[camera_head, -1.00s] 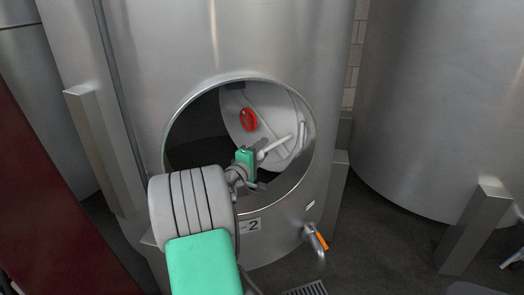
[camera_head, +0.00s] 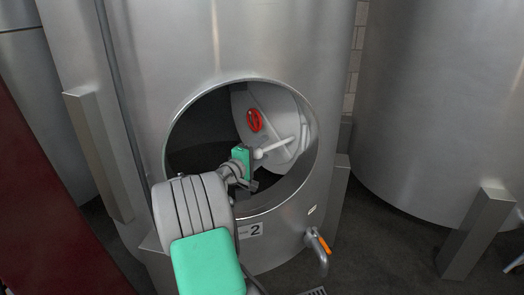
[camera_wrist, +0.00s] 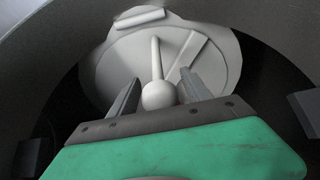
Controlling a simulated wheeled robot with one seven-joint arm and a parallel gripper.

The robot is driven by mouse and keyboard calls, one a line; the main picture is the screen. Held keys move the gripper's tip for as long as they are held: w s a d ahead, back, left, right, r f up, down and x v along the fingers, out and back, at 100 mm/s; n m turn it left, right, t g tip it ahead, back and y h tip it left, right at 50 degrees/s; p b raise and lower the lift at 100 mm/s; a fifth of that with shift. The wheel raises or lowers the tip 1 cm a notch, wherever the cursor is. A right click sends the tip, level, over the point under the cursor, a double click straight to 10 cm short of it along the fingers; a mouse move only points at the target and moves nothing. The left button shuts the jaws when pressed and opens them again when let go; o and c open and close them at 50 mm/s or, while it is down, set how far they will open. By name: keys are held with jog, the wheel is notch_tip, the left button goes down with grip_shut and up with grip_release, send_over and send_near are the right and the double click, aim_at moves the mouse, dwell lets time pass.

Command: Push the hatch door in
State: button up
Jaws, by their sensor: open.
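The hatch door (camera_head: 272,108) is a pale round plate with a red handwheel (camera_head: 254,120) and a light rod-like handle (camera_head: 274,147). It stands swung inward, inside the round opening (camera_head: 172,125) of the steel tank. My gripper (camera_head: 258,160) is inside the opening, at the knob end of the handle. In the wrist view the door (camera_wrist: 215,62) lies ahead, and the handle's ball knob (camera_wrist: 158,95) sits between the fingers of my gripper (camera_wrist: 157,90). The fingers are apart, with gaps beside the knob. The red wheel does not show in the wrist view.
The tank (camera_head: 250,40) bears a "2" plate (camera_head: 250,230) below the opening. A pipe with an orange-handled valve (camera_head: 320,245) sticks out at lower right. Another tank (camera_head: 440,100) stands at right, a steel leg (camera_head: 465,235) before it. A dark red surface (camera_head: 50,200) is at left.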

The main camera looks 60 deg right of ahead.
jog(key=a, duration=0.7)
jog(key=shift+w+a, duration=0.35)
jog(key=shift+a, duration=0.05)
